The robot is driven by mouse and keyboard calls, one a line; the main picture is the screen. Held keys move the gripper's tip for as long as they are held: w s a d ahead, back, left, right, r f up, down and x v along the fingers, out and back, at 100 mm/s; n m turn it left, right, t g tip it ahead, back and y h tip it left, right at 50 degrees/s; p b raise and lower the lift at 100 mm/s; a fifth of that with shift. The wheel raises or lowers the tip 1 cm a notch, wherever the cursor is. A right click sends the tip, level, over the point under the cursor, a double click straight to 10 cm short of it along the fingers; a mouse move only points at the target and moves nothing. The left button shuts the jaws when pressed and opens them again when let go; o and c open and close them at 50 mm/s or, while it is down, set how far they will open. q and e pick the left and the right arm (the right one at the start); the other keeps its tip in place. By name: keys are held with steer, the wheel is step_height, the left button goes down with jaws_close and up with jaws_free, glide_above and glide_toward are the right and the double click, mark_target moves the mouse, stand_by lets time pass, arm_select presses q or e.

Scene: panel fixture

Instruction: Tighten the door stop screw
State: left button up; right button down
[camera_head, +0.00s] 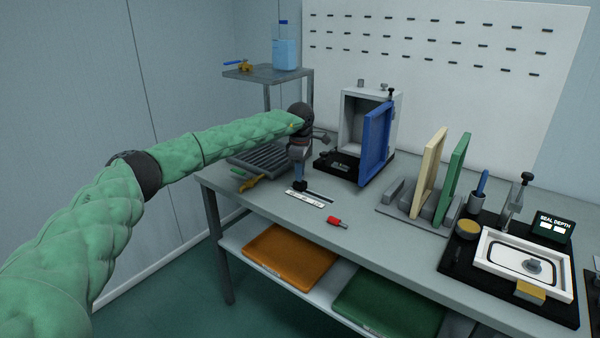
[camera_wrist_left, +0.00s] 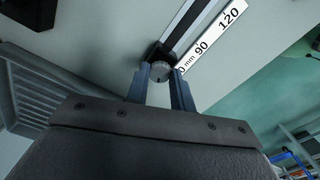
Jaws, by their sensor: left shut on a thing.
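The door stop screw (camera_wrist_left: 159,72) is a small grey round head with a slot, on a dark block at the end of a slotted rail (camera_wrist_left: 192,26). A white scale (camera_wrist_left: 212,42) marked in mm lies beside the rail. My left gripper (camera_wrist_left: 160,84) is shut on the screw, with one blue-grey finger on each side of it. In the head view my left gripper (camera_head: 299,180) points down onto the dark block at the rail, and the fingers mostly hide the screw. The scale also shows there (camera_head: 306,199). My right gripper is not in view.
A red-tipped tool (camera_head: 336,221) lies on the bench to the right of the rail. A grey box with an open blue door (camera_head: 376,145) stands behind. A grey ribbed tray (camera_head: 262,158) and a yellow-and-green tool (camera_head: 249,182) are left of the gripper. Upright panels (camera_head: 430,172) stand farther right.

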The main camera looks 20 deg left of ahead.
arm_select(q)
steer(key=shift+r, duration=0.1)
steer(key=o, duration=1)
steer(key=shift+r, duration=0.3)
steer(key=shift+r+b, duration=0.45)
steer(key=shift+r, duration=3.1)
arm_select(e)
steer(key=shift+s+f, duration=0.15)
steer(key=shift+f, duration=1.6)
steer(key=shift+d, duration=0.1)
